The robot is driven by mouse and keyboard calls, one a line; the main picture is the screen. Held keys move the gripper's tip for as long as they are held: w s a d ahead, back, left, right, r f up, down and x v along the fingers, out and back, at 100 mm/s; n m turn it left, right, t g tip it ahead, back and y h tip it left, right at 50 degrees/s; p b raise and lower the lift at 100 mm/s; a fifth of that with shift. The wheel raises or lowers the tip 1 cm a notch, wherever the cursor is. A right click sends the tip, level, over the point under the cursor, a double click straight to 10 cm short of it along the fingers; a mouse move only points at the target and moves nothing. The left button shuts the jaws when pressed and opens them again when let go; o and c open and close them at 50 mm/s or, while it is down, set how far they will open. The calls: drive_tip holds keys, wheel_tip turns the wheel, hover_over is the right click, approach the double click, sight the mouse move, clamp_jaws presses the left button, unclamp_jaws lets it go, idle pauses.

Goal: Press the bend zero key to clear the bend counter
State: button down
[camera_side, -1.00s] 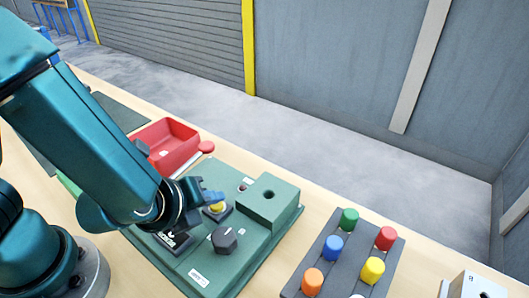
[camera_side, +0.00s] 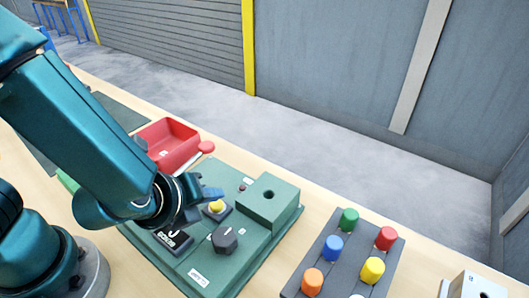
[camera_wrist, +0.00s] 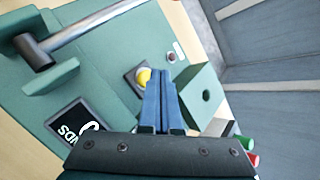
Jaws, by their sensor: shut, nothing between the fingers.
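The yellow key (camera_side: 216,206) sits on a dark square base on the green machine plate; in the wrist view this key (camera_wrist: 143,76) is partly covered by my fingers. My gripper (camera_side: 210,194) is shut and empty, its blue fingertips just above and beside the key in the side view. In the wrist view the fingertips (camera_wrist: 162,74) lie just right of the key; I cannot tell whether they touch it. In the wrist view the display (camera_wrist: 73,128) is partly legible, ending in "NDS".
A black knob (camera_side: 226,240) and a green block with a hole (camera_side: 268,203) stand close to the key. A small red light (camera_wrist: 172,57) is behind it. A red tray (camera_side: 170,146) lies beyond, and a rack of coloured pegs (camera_side: 330,272) stands right.

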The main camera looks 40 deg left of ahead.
sight(214, 210)
drive_tip(key=shift+r, duration=0.25)
drive_tip(key=shift+r, duration=2.55)
drive_tip(key=s+a+r+n+g+y, duration=0.25)
drive_tip(key=a+r+n, duration=0.25)
drive_tip(key=a+n, duration=0.65)
drive_tip(key=s+d+n+h, duration=0.4)
drive_tip(key=s+n, duration=0.3)
drive_tip(key=n, duration=0.6)
drive_tip(key=shift+d+r+g, duration=0.3)
drive_tip(key=shift+d+g, duration=0.15)
drive_tip(key=shift+d, duration=0.2)
